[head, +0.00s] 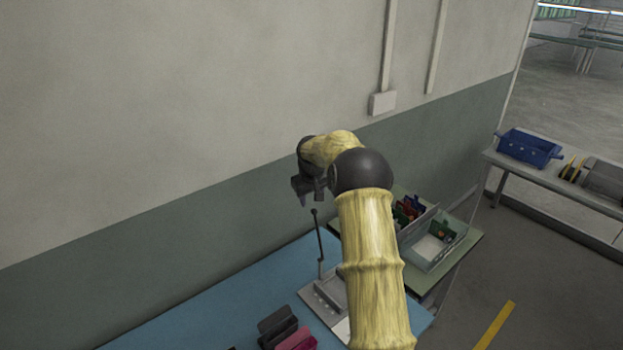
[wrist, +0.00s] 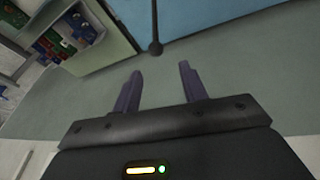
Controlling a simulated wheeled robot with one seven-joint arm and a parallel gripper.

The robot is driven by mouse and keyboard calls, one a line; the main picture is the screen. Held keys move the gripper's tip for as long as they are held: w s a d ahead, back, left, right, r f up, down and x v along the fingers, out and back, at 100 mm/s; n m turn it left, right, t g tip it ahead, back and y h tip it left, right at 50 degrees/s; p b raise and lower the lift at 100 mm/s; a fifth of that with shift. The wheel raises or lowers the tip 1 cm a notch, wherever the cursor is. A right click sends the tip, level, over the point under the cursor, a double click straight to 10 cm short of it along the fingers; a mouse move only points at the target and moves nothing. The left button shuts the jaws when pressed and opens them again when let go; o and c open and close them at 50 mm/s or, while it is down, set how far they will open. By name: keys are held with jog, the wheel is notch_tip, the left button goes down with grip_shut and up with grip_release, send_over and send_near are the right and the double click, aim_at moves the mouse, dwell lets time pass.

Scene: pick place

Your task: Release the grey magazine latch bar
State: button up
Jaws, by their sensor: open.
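A thin dark bar with a round knob on top (head: 319,245), apparently the grey magazine latch bar, stands nearly upright from a grey fixture (head: 312,296) on the blue table. In the wrist view the bar's knob (wrist: 155,48) shows just beyond my fingertips, roughly between their lines. My gripper (head: 311,199) is just above the knob in the head view. In the wrist view my gripper (wrist: 160,70) is open and empty, its two fingers apart from the knob. My arm hides part of the fixture.
The blue table (head: 245,300) carries dark and pink-red blocks (head: 278,326) at the front. A clear bin (head: 434,246) with coloured parts stands to the right on a green-topped table. The wall (head: 200,200) rises close behind. A blue crate (head: 528,148) sits on a far bench.

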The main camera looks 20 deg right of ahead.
jog(key=b+v, duration=0.2)
jog(key=v, duration=0.9)
jog(key=shift+a+r, duration=0.2)
jog(key=shift+r, duration=0.05)
jog(key=shift+s, duration=0.15)
jog(key=shift+d, duration=0.1)
jog(key=s+a+f, duration=0.3)
jog(key=s+a, duration=0.1)
jog(key=s, duration=0.7)
jog(key=s+a+f, duration=0.4)
jog(key=s+a, duration=0.1)
jog(key=s, duration=0.6)
jog(key=s+a+f+m+y, duration=0.1)
jog(key=s+a+f, duration=0.3)
jog(key=s, duration=0.7)
jog(key=shift+s+a+g, duration=0.4)
jog(key=shift+a, duration=0.15)
